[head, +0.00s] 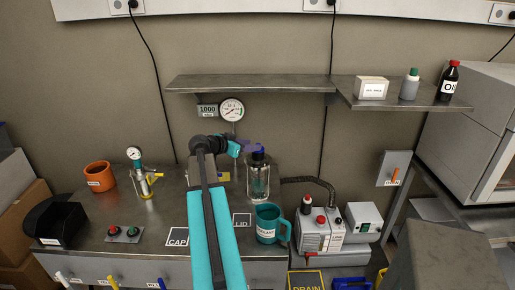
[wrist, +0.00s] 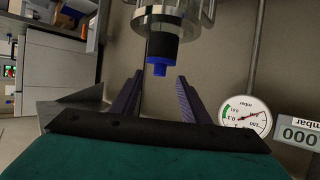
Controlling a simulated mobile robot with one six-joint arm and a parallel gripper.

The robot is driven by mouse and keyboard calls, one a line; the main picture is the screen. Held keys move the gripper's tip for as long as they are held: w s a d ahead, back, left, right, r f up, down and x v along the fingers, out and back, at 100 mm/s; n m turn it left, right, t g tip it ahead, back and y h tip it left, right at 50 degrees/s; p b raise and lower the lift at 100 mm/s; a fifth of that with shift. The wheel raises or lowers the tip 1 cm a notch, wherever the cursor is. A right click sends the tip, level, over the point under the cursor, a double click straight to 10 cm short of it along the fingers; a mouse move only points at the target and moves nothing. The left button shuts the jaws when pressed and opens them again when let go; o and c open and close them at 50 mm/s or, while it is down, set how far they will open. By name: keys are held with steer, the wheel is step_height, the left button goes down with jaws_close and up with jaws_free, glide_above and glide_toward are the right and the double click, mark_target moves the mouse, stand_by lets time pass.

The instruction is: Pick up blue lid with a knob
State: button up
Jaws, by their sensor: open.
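The blue lid with a knob (head: 258,150) sits on top of a clear glass vessel (head: 259,181) standing on the bench in the head view. In the wrist view the picture is turned over, so the vessel (wrist: 176,15) hangs from the top edge. The lid's blue knob (wrist: 157,67) points down below a dark band there. My gripper (wrist: 159,77) is open, with its two purple fingers on either side of the knob's line and nothing between them but the knob's tip near the fingertips. In the head view my gripper (head: 246,146) is beside the lid, partly hidden by my arm.
A round pressure gauge (head: 232,110) hangs behind, under a metal shelf (head: 250,83). A teal mug (head: 268,224) stands in front of the vessel. A marked LID square (head: 241,220) and a CAP square (head: 177,239) lie on the bench. A pump (head: 320,232) stands to the right.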

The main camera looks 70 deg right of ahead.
steer(key=shift+d, duration=0.15)
steer(key=shift+s+d+f+p, duration=0.15)
steer(key=shift+s+d+p, duration=0.1)
steer(key=shift+d+p, duration=0.35)
steer(key=shift+p+x, duration=0.7)
steer(key=shift+x, duration=1.15)
steer(key=shift+f, duration=0.1)
jaws_close()
